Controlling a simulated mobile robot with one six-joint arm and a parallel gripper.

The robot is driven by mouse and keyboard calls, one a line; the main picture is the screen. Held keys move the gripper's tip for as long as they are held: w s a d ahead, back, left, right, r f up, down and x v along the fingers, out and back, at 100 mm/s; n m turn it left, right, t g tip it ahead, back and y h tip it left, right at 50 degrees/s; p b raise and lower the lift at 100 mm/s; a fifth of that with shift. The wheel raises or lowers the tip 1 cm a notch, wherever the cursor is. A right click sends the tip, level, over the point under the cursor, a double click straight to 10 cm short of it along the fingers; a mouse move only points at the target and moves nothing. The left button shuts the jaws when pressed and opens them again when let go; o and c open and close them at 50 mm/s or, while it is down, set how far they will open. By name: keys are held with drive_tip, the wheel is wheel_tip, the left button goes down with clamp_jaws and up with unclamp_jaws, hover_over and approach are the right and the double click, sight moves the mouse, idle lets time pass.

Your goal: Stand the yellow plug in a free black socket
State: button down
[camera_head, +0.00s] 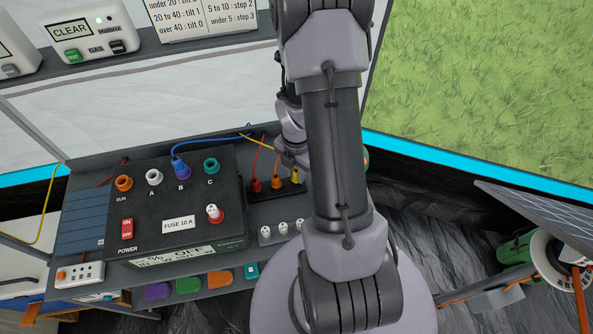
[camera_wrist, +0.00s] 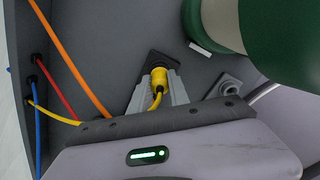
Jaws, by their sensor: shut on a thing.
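The yellow plug (camera_wrist: 159,78) is between the two grey fingers of my gripper (camera_wrist: 158,84), which is shut on it. Its yellow cable runs back toward the lower left. The plug's far end is over a black diamond-shaped socket base (camera_wrist: 154,57); I cannot tell whether it is seated or just above. A second socket (camera_wrist: 231,88) to the right, with a round raised ring, looks empty. In the head view the yellow plug (camera_head: 295,175) is at my gripper (camera_head: 292,168), right of a red plug (camera_head: 256,186) and an orange plug (camera_head: 277,183). My arm hides what lies further right.
A green and white cylinder (camera_wrist: 245,25) stands close beyond the sockets. Orange, red and blue cables cross the left. A black power box (camera_head: 150,215) with a blue plug (camera_head: 181,169) in B stands left. A rack of white-topped fuses (camera_head: 283,229) is in front.

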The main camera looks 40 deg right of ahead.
drive_tip(key=shift+f, duration=0.4)
drive_tip(key=c, duration=1.2)
unclamp_jaws()
drive_tip(key=shift+o, duration=0.2)
wheel_tip(320, 180, up, 18)
drive_tip(key=p, duration=0.7)
drive_tip(key=w+a+r+m+t+b, duration=0.2)
drive_tip(key=a+r+m+b, duration=0.1)
drive_tip(key=a+r+m, duration=0.65)
drive_tip(key=s+a+r+m+t, duration=0.1)
drive_tip(key=s+a+r+m, duration=0.1)
drive_tip(key=s+a+m, duration=0.1)
drive_tip(key=s+a+r+m+t+y+b, duration=0.1)
drive_tip(key=s+a+r+m, duration=0.1)
drive_tip(key=a+m, duration=0.4)
drive_tip(key=s+a+r+m+t+y+b, duration=0.1)
drive_tip(key=s+a+r+m, duration=0.1)
drive_tip(key=s+a+m, duration=0.2)
drive_tip(key=shift+a+r+m+t, duration=0.3)
drive_tip(key=shift+a+m+t, duration=0.1)
drive_tip(key=shift+a+m, duration=0.35)
